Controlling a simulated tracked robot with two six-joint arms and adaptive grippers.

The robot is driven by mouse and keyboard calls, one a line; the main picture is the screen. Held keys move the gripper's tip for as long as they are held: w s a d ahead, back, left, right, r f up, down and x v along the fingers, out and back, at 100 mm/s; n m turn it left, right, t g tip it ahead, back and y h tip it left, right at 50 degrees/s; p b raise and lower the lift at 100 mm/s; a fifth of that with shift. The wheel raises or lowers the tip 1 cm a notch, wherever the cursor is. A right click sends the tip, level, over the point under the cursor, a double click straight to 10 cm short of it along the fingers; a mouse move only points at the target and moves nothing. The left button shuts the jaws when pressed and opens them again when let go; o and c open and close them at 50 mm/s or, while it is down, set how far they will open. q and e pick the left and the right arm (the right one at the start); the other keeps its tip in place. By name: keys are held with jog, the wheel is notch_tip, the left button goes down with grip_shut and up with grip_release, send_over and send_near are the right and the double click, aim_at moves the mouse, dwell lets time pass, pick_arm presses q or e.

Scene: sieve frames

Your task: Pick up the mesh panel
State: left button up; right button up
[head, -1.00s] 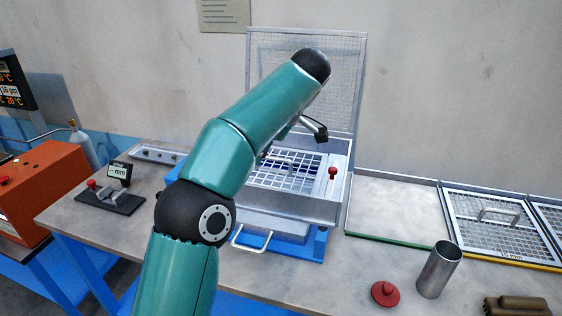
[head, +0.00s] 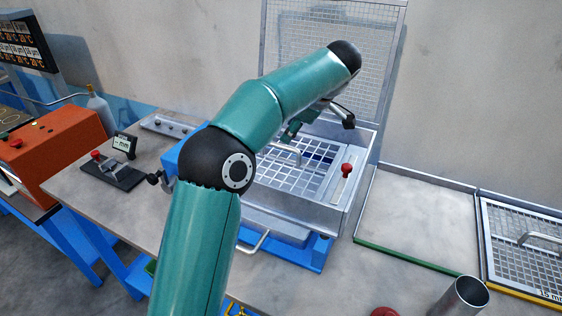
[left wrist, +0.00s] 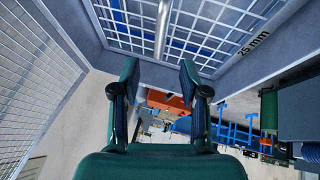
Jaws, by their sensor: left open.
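A mesh panel (head: 282,185) with a coarse white grid lies in the grey box of the sieve machine (head: 330,215). A bar handle (head: 285,152) stands on it. In the left wrist view the panel (left wrist: 215,25) carries a "25 mm" mark, and its handle (left wrist: 163,30) lines up with the gap between my fingers. My left gripper (head: 318,127) is open and empty above the back of the panel, partly hidden by my arm. Its two fingers (left wrist: 159,72) are apart in the left wrist view. My right gripper is not in view.
A raised mesh lid (head: 335,55) stands behind the box. A red knob (head: 346,170) is on the box's right. Another mesh panel (head: 503,247) lies at the far right beside an empty bay (head: 415,220). A metal cup (head: 465,293) stands in front. A gauge (head: 123,146) is at left.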

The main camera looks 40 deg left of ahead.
aim_at(280, 147)
pick_arm(q)
jog(key=x, duration=0.4)
jog(key=shift+f, duration=0.1)
jog(key=shift+p+x, duration=0.6)
jog(key=shift+x, duration=2.05)
jog(key=shift+w+d, duration=0.15)
jog(key=shift+c, duration=0.4)
grip_shut()
